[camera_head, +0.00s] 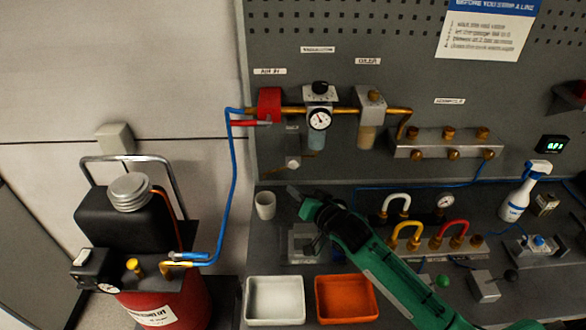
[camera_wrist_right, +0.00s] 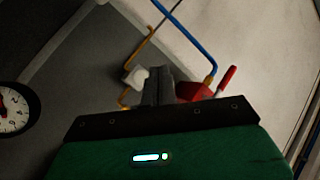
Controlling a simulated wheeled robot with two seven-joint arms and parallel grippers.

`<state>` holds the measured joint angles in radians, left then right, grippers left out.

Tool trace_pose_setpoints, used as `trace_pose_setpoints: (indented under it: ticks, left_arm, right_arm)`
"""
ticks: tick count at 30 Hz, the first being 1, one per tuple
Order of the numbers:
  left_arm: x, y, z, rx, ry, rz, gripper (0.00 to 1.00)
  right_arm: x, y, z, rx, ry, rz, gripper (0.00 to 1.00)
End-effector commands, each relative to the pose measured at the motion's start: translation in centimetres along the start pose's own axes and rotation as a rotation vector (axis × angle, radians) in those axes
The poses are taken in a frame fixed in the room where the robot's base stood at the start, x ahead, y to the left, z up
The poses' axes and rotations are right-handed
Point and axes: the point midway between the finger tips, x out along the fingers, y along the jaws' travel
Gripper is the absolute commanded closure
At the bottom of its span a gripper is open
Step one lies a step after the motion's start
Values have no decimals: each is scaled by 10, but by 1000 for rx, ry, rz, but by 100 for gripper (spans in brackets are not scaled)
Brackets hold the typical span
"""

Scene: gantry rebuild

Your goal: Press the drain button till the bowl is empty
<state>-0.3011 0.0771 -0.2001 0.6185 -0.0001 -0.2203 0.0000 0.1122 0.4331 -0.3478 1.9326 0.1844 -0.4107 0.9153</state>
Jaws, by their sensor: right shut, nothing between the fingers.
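The clear bluish bowl (camera_head: 316,140) hangs below the unit with the round gauge (camera_head: 319,119); its liquid level is too small to read. A small pale knob (camera_head: 292,162) sits left of the bowl on the panel, and a pale block (camera_wrist_right: 135,77) shows by the fingers in the right wrist view. I cannot tell for sure that either is the drain button. My right gripper (camera_head: 294,191), on the green arm, is shut and empty, below the knob and apart from it in the head view. It also shows in the right wrist view (camera_wrist_right: 158,85). My left gripper is not in view.
A red valve (camera_head: 269,104) with a blue hose sits left of the gauge. A second, tan bowl (camera_head: 367,137) hangs to the right. A red tank (camera_head: 170,305) stands left.

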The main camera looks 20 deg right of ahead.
Motion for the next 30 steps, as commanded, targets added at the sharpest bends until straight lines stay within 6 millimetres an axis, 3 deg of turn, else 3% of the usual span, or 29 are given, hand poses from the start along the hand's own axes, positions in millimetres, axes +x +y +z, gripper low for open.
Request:
trace_pose_setpoints:
  ticks: [7,12,30]
  left_arm:
    - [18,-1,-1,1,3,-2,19]
    - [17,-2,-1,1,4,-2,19]
    - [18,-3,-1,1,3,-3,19]
  right_arm:
    - [29,18,-14,-4,2,1,100]
    - [43,23,-23,-2,1,0,100]
    - [50,27,-27,-1,0,1,100]
